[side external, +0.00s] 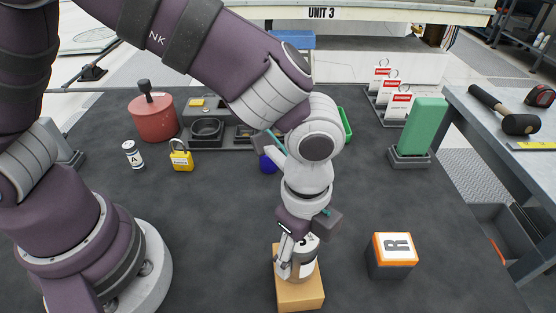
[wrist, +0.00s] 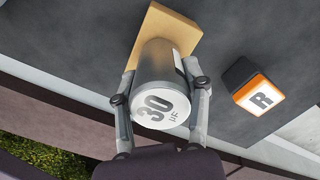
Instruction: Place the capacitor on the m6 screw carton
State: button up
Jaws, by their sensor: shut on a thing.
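My gripper (side external: 296,260) points down and is shut on the capacitor. The capacitor (side external: 310,247) is a grey cylinder with a white end; in the wrist view the end of the capacitor (wrist: 158,108) reads "30 µF". One finger lies on each side of it. A plain tan box (side external: 301,296), seemingly the m6 screw carton, is directly below the capacitor; the carton (wrist: 180,30) also shows behind it in the wrist view. The capacitor looks upright over the carton's top. Its lower end is partly hidden by the fingers, and I cannot tell whether it touches the carton.
An orange-and-black box marked R (side external: 394,254) stands right of the carton. A green block (side external: 423,127) stands on a base at the back right. A yellow padlock (side external: 181,158), a small can marked A (side external: 133,155) and a red pot (side external: 153,120) are back left. The mat between is clear.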

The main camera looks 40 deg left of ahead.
jog(key=o, duration=1.2)
jog(key=r, duration=1.2)
jog(key=shift+w+a+r, duration=0.1)
jog(key=shift+a+r, duration=0.05)
jog(key=shift+a, duration=0.1)
jog(key=s+a+n+t, duration=0.1)
jog(key=a+n+t, duration=0.1)
jog(key=a+n, duration=0.4)
jog(key=s+a+r+n+t, duration=0.1)
jog(key=a+n, duration=0.5)
jog(key=a+n+t, duration=0.2)
jog(key=a+n, duration=0.4)
jog(key=shift+s+a+r+t, duration=0.3)
jog(key=shift+s, duration=0.1)
